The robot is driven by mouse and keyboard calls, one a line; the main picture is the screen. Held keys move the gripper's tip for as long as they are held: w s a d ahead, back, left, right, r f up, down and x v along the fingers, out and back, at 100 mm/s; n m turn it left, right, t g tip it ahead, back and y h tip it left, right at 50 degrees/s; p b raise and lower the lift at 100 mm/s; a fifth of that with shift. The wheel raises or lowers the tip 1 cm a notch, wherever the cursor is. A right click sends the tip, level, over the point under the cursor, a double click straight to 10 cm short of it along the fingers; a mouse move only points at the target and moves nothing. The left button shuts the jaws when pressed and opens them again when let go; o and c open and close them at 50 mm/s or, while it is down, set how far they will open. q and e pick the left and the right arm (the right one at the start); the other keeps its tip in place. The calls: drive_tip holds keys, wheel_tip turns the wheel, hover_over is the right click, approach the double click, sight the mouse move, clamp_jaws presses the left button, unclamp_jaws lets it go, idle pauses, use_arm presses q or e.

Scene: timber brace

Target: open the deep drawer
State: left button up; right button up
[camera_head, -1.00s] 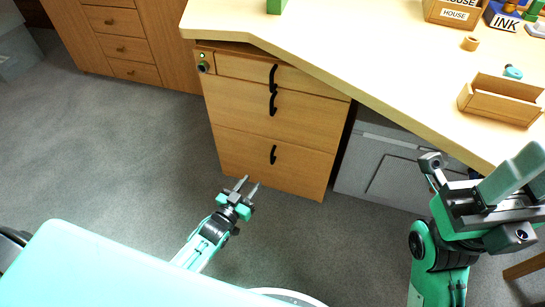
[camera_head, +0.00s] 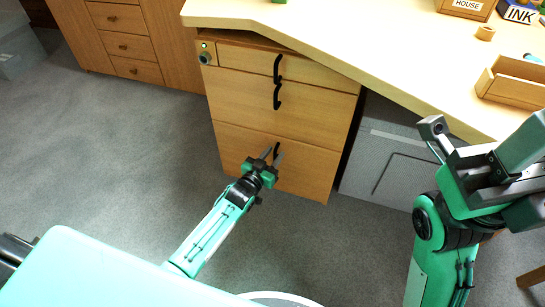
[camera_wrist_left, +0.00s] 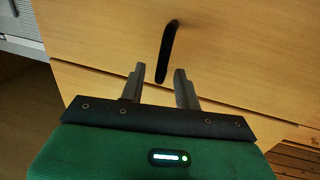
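The desk pedestal has three drawer fronts with black handles. The deep drawer (camera_head: 305,172) is the bottom one and is closed. Its black handle (camera_head: 276,149) is partly hidden behind my left gripper (camera_head: 269,155) in the head view. In the left wrist view the handle (camera_wrist_left: 168,48) stands just beyond the fingertips, roughly in line with the gap between them. My left gripper (camera_wrist_left: 161,75) is open with nothing between its fingers, and seems not to touch the handle.
Above are the middle drawer (camera_head: 310,110) and the shallow top drawer (camera_head: 315,77), both closed. A grey case (camera_head: 385,160) stands right of the pedestal, under the desktop (camera_head: 390,50). The floor at left is clear.

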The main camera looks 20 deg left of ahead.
use_arm(q)
clamp_jaws()
drive_tip(key=shift+s, duration=0.15)
